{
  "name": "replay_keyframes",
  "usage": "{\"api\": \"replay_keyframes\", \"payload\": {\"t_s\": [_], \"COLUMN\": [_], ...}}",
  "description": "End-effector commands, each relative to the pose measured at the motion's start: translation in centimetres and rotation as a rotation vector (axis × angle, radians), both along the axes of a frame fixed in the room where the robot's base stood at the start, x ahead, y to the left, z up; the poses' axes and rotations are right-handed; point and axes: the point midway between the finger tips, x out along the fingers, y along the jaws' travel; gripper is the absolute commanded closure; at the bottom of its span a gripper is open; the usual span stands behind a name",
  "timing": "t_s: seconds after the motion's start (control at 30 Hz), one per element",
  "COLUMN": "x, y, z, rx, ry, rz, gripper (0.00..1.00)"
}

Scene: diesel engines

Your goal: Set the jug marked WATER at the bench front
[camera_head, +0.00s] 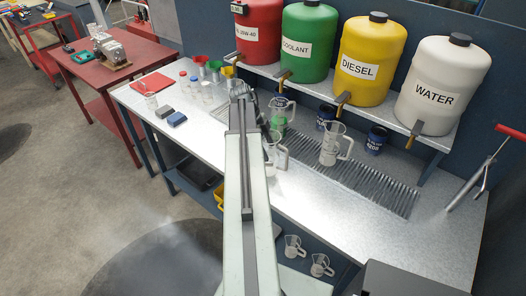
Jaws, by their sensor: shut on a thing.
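My arm reaches out over the bench, and my gripper (268,134) is at its far end, partly hidden by the arm. It is shut on a clear jug (273,156), whose left side the arm hides. A second clear jug with a handle (333,148) stands upright on the grate to the right. Another clear jug (281,115) stands farther back, with green showing in or behind it. No WATER marking is readable on any jug. A white drum marked WATER (438,86) sits on the shelf at right. The bench (345,215) has a bare front strip.
Red, green and yellow drums (371,60) with taps line the shelf. Dark cans (376,140) stand below. A red-handled tool (485,172) stands at right. More jugs (294,246) sit below the bench front.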

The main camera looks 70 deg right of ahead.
Motion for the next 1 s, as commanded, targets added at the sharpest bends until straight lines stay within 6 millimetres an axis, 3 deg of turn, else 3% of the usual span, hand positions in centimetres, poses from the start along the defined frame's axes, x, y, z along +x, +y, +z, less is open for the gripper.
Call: {"api": "replay_keyframes", "payload": {"t_s": [0.2,0.3,0.4,0.5,0.87,0.9,0.97,1.0], "x": [0.2,0.4,0.0,0.0,0.4,0.4,0.4,0.4], "y": [-0.6,-2.0,-1.8,-1.8,-1.6,-1.6,-1.6,-1.6], "z": [-0.1,-0.2,-3.0,-4.1,-4.1,-4.0,-4.0,-4.0], "rx": [0.0,0.001,0.0,0.001,0.001,0.001,0.001,0.001], "ry": [0.0,0.0,0.0,0.0,0.0,0.0,0.0,0.0], "rz": [0.003,0.002,-0.002,-0.003,0.004,0.004,0.004,0.004], "gripper": [0.75,0.75,0.75,0.75,0.75,0.25,0.09,0.09]}}
